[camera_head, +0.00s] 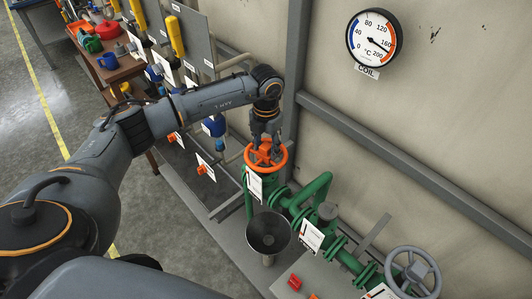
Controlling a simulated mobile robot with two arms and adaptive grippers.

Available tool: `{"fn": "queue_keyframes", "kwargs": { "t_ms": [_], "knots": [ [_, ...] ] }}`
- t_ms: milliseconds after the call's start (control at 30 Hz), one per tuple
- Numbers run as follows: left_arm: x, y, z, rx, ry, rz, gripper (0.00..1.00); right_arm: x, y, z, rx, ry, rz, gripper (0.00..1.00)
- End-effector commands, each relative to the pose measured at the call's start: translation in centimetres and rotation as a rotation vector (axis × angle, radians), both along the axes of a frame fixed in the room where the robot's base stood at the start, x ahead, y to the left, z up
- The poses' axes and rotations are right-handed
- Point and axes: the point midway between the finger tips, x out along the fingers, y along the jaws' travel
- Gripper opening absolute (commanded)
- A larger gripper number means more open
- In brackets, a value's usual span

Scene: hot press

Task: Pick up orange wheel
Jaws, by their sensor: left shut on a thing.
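The orange wheel (281,163) is a spoked handwheel on top of a green valve and pipe (247,197), right of the middle in the head view. My left arm comes in from the left, and my left gripper (265,150) points down at the wheel from above. Its fingers are shut on the wheel near the hub and far rim, and they hide part of it. The wheel sits at the top of the valve; whether it is lifted off cannot be told. My right gripper is not in view.
A dark funnel (268,233) stands just in front of the valve. Green pipes (312,191) run right to a grey handwheel (413,270). A round gauge (373,36) hangs on the wall. A grey post (296,75) rises behind my gripper. A cluttered wooden table (122,72) is at the upper left.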

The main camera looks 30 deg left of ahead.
Motion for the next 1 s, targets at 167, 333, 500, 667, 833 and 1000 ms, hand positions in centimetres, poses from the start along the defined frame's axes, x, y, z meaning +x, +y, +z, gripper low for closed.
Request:
{"fn": "queue_keyframes", "kwargs": {
  "t_ms": [167,333,500,667,833,1000],
  "knots": [
    [0.1,0.0,0.1,0.0,-0.002,0.0,0.0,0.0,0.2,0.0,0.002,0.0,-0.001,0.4],
    [0.1,0.0,0.5,0.0,-0.003,0.001,0.0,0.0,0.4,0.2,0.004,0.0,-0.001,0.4],
    [0.1,0.0,2.0,-0.002,-0.005,0.0,0.0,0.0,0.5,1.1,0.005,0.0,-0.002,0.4],
    [-0.6,-0.2,4.8,-0.001,-0.004,-0.002,0.0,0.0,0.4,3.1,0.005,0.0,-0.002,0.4],
    [-3.1,-0.9,8.1,0.0,-0.003,-0.003,0.0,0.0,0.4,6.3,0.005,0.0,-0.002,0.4],
    [-6.4,-1.9,10.5,0.0,-0.001,-0.005,0.0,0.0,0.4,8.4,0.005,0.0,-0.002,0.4]
  ]
}}
